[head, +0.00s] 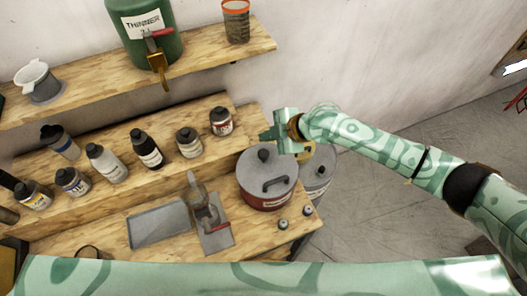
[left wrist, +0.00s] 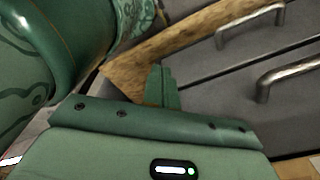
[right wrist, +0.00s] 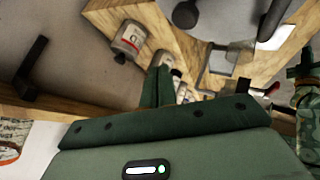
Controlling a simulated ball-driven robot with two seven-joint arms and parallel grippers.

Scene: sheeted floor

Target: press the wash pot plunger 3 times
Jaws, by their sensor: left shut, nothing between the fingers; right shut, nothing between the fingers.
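The wash pot (head: 266,199) appears to be the dark red pot with a grey lid at the right end of the bench. A dark round plunger knob (head: 263,155) stands on its lid, beside a black bar handle. My right gripper (head: 266,135) is shut and empty, above and just behind the knob in the head view, apart from it. In the right wrist view, the knob (right wrist: 185,14) shows at the top, beyond the shut fingers (right wrist: 158,88). My left gripper (left wrist: 162,85) is shut and empty in the left wrist view, beside grey drawer fronts; the head view does not show it.
Several bottles line a raised shelf (head: 75,205) to the left. A green thinner container (head: 145,50) sits on the upper shelf. Two small jars (head: 283,224) stand near the bench's front right.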

